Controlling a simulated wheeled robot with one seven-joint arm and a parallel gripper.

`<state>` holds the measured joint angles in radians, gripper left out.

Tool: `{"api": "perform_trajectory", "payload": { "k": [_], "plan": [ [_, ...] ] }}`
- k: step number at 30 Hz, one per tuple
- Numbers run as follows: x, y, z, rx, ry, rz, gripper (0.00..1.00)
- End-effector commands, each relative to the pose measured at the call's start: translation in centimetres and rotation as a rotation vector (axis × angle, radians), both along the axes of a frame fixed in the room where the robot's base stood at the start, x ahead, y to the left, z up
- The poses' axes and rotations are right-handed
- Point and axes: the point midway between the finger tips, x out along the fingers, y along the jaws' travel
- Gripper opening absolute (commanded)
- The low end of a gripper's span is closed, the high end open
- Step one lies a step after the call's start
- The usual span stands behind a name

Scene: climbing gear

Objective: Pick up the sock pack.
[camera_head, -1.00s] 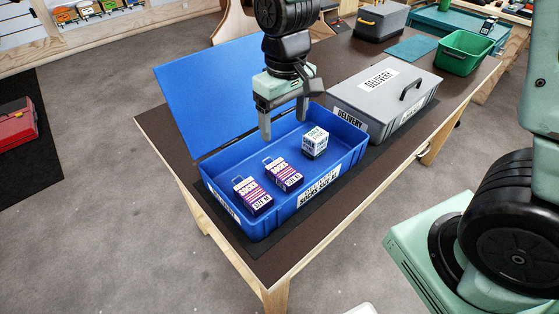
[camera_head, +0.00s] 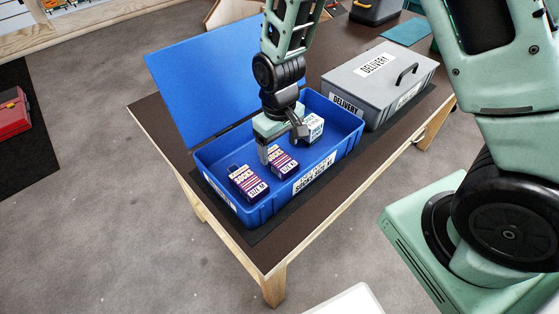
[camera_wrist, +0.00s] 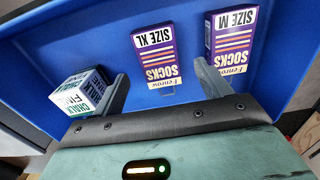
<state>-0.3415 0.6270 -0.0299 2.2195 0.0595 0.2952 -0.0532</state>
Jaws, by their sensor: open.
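Two purple, white-labelled sock packs lie flat in the open blue bin (camera_head: 318,164). The one marked SIZE M (camera_head: 248,183) is on the left in the head view and on the right in the wrist view (camera_wrist: 231,45). The one marked SIZE XL (camera_head: 284,164) lies nearer the bin's middle and also shows in the wrist view (camera_wrist: 156,55). My gripper (camera_head: 284,147) is open and empty, inside the bin over the XL pack. In the wrist view the XL pack lies between my spread fingers, not gripped. My gripper hides part of it in the head view.
A white chalk box (camera_head: 314,127) sits in the bin, close beside one finger. The bin's blue lid (camera_head: 212,85) stands open behind. A closed grey delivery box (camera_head: 380,85) is to the right on the brown table (camera_head: 160,130).

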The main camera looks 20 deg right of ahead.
Motion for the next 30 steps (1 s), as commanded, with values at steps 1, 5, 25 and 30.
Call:
{"api": "perform_trajectory", "payload": {
  "k": [1,5,25,30],
  "plan": [
    [-0.1,-0.1,-0.5,-0.001,0.004,0.0,0.76],
    [-0.1,-0.2,-2.2,-0.002,0.006,-0.001,0.76],
    [0.0,-0.1,-4.7,0.001,0.001,0.0,0.27],
    [0.0,-0.1,-4.7,0.001,0.0,0.0,0.27]
  ]
}}
